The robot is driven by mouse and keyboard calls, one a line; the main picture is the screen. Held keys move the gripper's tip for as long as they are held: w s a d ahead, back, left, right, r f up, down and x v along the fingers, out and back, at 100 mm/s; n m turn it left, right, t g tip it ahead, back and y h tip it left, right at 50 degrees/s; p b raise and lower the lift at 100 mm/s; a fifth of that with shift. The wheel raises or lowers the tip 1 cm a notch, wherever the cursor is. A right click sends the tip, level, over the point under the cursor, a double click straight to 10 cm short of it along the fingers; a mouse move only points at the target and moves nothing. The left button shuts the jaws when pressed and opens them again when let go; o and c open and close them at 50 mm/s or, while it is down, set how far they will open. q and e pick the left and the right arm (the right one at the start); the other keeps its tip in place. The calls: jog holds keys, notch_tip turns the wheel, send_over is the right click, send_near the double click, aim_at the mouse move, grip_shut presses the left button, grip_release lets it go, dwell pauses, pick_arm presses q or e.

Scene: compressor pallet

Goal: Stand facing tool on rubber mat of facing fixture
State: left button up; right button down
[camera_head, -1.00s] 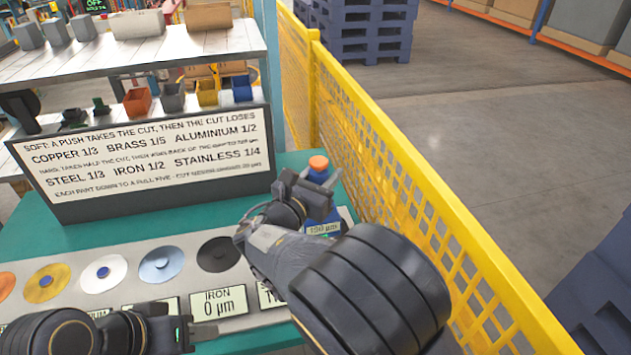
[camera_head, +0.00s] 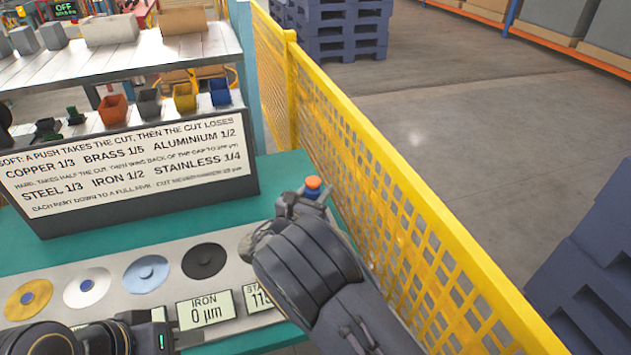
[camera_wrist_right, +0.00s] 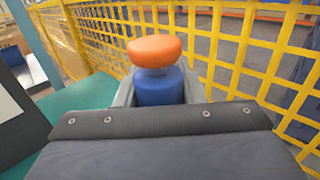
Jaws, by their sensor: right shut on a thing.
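The facing tool has a blue body and an orange mushroom-shaped knob (camera_head: 313,183). My right gripper (camera_head: 302,200) is shut on its blue body, near the right end of the bench beside the yellow fence. In the right wrist view the tool (camera_wrist_right: 157,88) stands upright between the fingers, knob on top; its lower end is hidden. The grey fixture plate (camera_head: 105,317) carries a row of coloured discs and labelled displays; its right end is behind my right arm. I cannot make out the rubber mat. My left gripper (camera_head: 158,332) is at the lower left, its fingers unclear.
A yellow mesh fence (camera_head: 385,215) runs close along the right of the bench. A sign board (camera_head: 125,165) stands behind the discs, under a shelf (camera_head: 130,60) with small bins. Green bench top (camera_head: 280,170) is bare between sign and fence.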

jog(key=shift+f, duration=0.1)
dwell(0.3)
jog(key=c, duration=0.9)
grip_release()
jog(key=shift+f, duration=0.1)
jog(key=shift+c, duration=0.2)
jog(key=b+v, duration=0.1)
jog(key=v, duration=1.1)
jog(key=shift+b, duration=0.4)
